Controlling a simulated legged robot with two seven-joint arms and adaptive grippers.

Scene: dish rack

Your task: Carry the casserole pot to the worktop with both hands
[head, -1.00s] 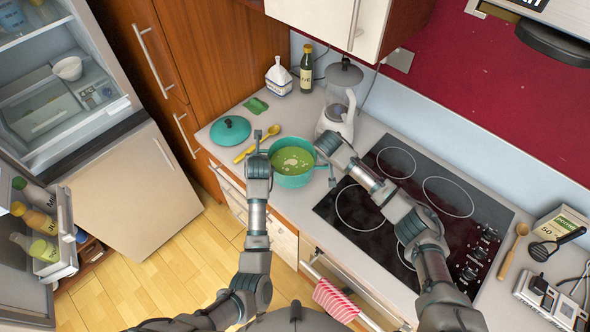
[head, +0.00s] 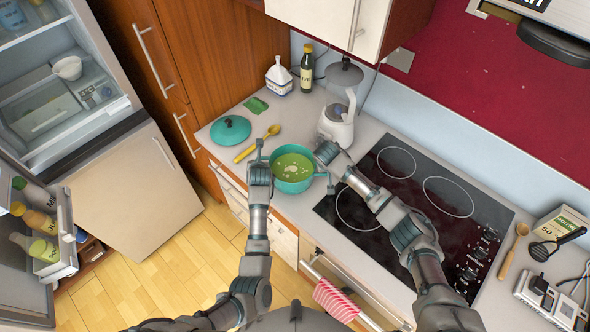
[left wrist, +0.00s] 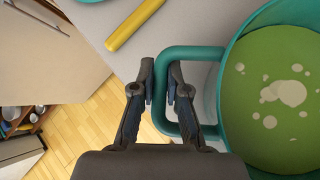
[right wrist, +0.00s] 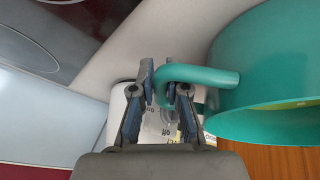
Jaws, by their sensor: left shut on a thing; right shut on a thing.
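The teal casserole pot (head: 292,186) holds green soup with pale spots. In the head view it is at the worktop's front edge, left of the hob; I cannot tell whether its base touches the worktop (head: 222,168). My left gripper (left wrist: 163,90) is shut on the pot's left handle (left wrist: 190,53), one finger on each side of the bar. My right gripper (right wrist: 165,88) is shut on the opposite handle (right wrist: 215,77), its fingers either side of the loop's end. The pot looks about level in the head view.
A teal lid (head: 230,130) and a yellow spoon (head: 258,144) lie left of the pot. The black hob (head: 410,200) is to the right. The open fridge (head: 60,85) is at the left.

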